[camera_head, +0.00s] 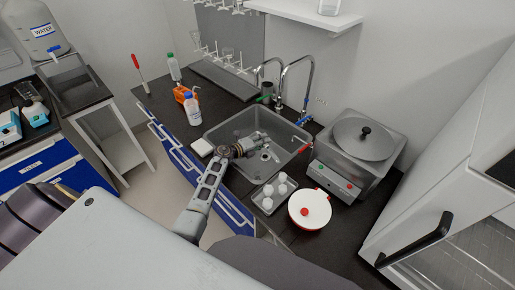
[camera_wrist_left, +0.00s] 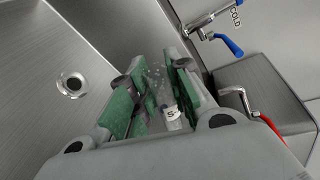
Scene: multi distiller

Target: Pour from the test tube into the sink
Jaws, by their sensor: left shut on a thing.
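The metal sink (camera_head: 236,128) is set in the dark counter, and its drain (camera_wrist_left: 72,84) shows at the left in the left wrist view. My left gripper (camera_head: 262,152) reaches over the basin from the left. In the left wrist view the gripper (camera_wrist_left: 160,72) has its green-padded fingers shut on a clear test tube (camera_wrist_left: 171,112). The tube has a white label with an "S". Its tilt and contents are hard to make out. My right gripper is not in view.
Two taps (camera_head: 296,75) stand behind the sink. A steel water bath (camera_head: 350,155) is to the right. A white dish with a red knob (camera_head: 309,209) and a small tray (camera_head: 272,194) lie in front. Bottles (camera_head: 192,109) stand at the left.

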